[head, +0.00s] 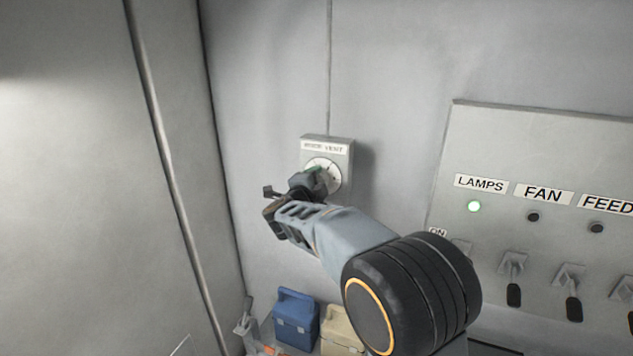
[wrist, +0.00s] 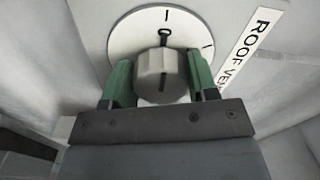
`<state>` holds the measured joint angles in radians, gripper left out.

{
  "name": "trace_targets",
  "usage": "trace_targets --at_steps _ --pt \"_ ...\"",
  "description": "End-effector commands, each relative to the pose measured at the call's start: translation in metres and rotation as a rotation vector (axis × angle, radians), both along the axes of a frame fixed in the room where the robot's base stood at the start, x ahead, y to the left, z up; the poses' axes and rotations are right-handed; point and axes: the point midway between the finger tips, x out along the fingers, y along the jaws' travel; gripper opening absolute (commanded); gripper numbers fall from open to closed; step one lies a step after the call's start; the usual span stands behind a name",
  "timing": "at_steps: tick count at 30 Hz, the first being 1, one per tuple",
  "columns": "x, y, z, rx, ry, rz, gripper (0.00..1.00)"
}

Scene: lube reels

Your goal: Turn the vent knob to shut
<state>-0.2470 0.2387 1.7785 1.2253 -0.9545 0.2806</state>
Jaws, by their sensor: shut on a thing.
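The vent knob (wrist: 155,68) is a pale grey ribbed knob on a white round dial (wrist: 128,38) with dark tick marks and a small dark symbol just above the knob. My gripper (wrist: 160,76) has its green fingers on either side of the knob and is shut on it. A dark line shows on the knob's face. In the head view the vent box (head: 343,146), labelled as a vent, is on the wall, and my gripper (head: 316,173) reaches its dial. There my gripper hides the knob. I cannot tell the knob's exact setting.
A blue case (head: 296,320) and a cream case (head: 340,335) stand below. A vertical pipe (head: 170,150) runs at left.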

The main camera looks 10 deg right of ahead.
Motion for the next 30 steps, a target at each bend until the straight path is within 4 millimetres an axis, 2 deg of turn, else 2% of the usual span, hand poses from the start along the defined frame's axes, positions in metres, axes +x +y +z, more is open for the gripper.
trace_targets --at_steps 7,8,15,25,30 --pt "0.000 0.000 0.000 -0.004 0.000 0.001 0.30" --pt "0.000 0.000 0.000 -0.004 0.000 0.001 0.55" --pt "0.000 0.000 0.000 -0.001 0.000 0.000 0.78" --pt "-0.003 0.003 0.000 0.000 -0.001 0.001 0.79" --pt "-0.023 0.018 -0.002 0.001 -0.003 0.005 0.79"
